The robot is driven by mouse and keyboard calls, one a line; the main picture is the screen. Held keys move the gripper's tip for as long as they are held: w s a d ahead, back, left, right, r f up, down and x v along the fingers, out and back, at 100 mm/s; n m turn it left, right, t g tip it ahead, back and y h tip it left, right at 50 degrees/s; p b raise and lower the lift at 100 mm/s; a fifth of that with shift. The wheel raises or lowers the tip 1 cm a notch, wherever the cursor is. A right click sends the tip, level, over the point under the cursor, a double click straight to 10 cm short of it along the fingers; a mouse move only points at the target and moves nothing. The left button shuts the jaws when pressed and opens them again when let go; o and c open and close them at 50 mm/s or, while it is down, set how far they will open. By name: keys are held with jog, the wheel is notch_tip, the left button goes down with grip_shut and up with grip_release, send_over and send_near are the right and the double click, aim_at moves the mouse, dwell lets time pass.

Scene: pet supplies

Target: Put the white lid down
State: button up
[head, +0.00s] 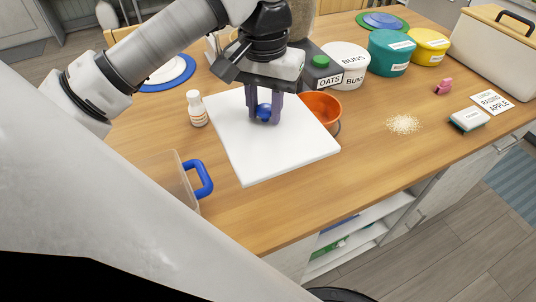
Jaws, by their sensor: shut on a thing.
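The white lid (268,157) is a flat square panel with a round blue knob (264,112) near its far middle. It shows level, over the wooden counter in the middle of the head view. My gripper (264,117) points down from above with its purple-grey fingers on either side of the knob, shut on it. I cannot tell whether the lid's underside touches the counter. A clear box (165,181) with a blue handle (198,178) stands to the left of the lid, partly hidden by my own body.
A white bottle (197,110) stands close to the lid's left edge, and an orange bowl (322,106) close to its right. Crumbs (403,123), a sponge (468,120) and a card (491,101) lie right. Counter right of the lid is partly clear.

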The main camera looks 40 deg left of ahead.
notch_tip(320, 180, down, 20)
jog(key=b, duration=1.1)
jog(key=shift+r, duration=0.15)
jog(key=shift+b, duration=0.3)
jog(key=shift+f, duration=0.25)
jog(key=o, duration=1)
jog(key=shift+r, duration=0.1)
notch_tip(320, 180, up, 12)
jog(key=shift+r+b, duration=0.15)
jog(key=shift+b, duration=0.15)
